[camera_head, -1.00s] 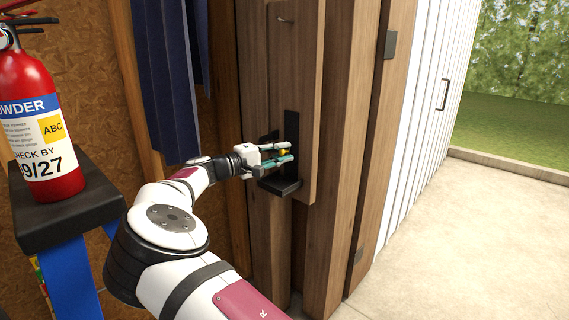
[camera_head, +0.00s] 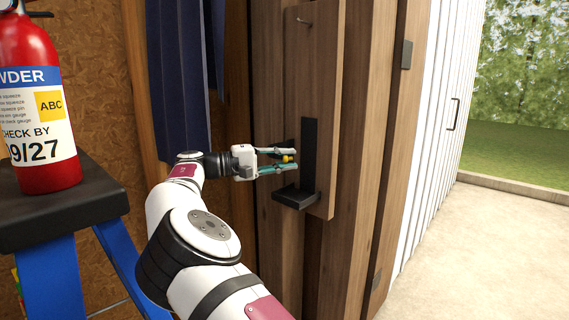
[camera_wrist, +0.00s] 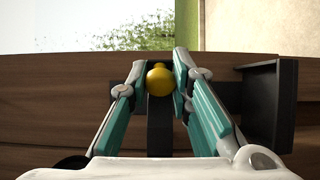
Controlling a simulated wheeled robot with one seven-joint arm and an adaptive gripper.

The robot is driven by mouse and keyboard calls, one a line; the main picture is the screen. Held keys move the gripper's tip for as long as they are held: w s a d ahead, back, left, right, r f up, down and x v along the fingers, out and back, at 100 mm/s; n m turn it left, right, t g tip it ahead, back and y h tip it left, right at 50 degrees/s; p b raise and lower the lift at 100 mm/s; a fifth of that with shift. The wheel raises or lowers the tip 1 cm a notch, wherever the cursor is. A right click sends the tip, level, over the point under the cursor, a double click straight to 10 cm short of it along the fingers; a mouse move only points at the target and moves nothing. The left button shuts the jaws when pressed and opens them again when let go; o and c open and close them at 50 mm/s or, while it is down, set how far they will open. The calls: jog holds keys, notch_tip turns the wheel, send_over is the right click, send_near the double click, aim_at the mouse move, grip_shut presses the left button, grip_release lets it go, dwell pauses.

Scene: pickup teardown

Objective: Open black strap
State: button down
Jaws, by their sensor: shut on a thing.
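The black strap (camera_head: 310,148) is an upright dark strip on the face of a wooden board. A black strip (camera_wrist: 159,128) also shows below a round yellow knob (camera_wrist: 159,80) in the wrist view. My gripper (camera_head: 294,160) is shut on the yellow knob, with one teal finger on each side of it. The fingers lie just left of the strap in the head view. How the knob joins the strap is hidden.
A black ledge (camera_head: 294,196) juts out below my fingers; its side shows at right in the wrist view (camera_wrist: 270,105). A red fire extinguisher (camera_head: 35,110) stands on a black-topped blue stand (camera_head: 60,202) at left. A blue cloth (camera_head: 178,80) hangs behind my arm. Open ground lies at right.

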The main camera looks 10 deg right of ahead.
jog(key=shift+f, duration=0.1)
jog(key=c, duration=1.4)
grip_release()
